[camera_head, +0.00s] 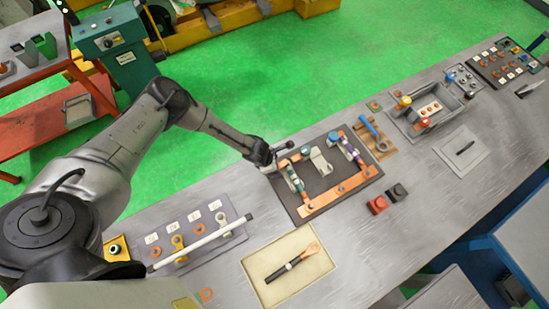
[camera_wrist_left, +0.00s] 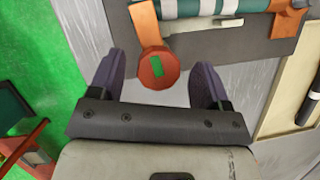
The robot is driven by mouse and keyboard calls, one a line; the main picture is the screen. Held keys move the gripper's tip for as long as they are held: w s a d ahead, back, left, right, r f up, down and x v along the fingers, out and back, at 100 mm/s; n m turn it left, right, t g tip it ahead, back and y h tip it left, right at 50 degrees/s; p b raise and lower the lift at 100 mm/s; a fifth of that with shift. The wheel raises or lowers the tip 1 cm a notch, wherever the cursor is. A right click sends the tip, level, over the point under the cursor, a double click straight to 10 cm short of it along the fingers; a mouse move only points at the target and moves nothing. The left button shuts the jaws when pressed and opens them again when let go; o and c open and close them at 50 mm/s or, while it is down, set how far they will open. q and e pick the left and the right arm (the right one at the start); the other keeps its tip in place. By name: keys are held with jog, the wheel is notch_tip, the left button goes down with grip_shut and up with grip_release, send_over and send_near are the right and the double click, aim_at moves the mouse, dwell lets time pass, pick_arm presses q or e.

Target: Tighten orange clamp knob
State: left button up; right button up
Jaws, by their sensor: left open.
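The orange-red clamp knob (camera_wrist_left: 158,70) is round with a green mark on top and sits at the end of an orange clamp arm (camera_wrist_left: 146,22). My left gripper (camera_wrist_left: 159,62) is open, with one dark finger on each side of the knob and a visible gap on both sides. In the head view, my left gripper (camera_head: 279,154) is at the left edge of the dark fixture board (camera_head: 318,182), by the near coil with green and white bands (camera_head: 294,176). The knob is mostly hidden there. My right gripper is not in view.
An orange frame (camera_head: 341,189) and a second coil (camera_head: 348,147) are on the board. A beige tray (camera_head: 262,262) holds a brush-like tool. Red and black blocks (camera_head: 378,204) stand to the right. A long white rod (camera_head: 205,240) lies over a parts mat. The grey tabletop between is clear.

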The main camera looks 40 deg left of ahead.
pick_arm(q)
jog(key=v, duration=1.3)
jog(key=shift+r, duration=0.35)
jog(key=shift+s+a, duration=0.1)
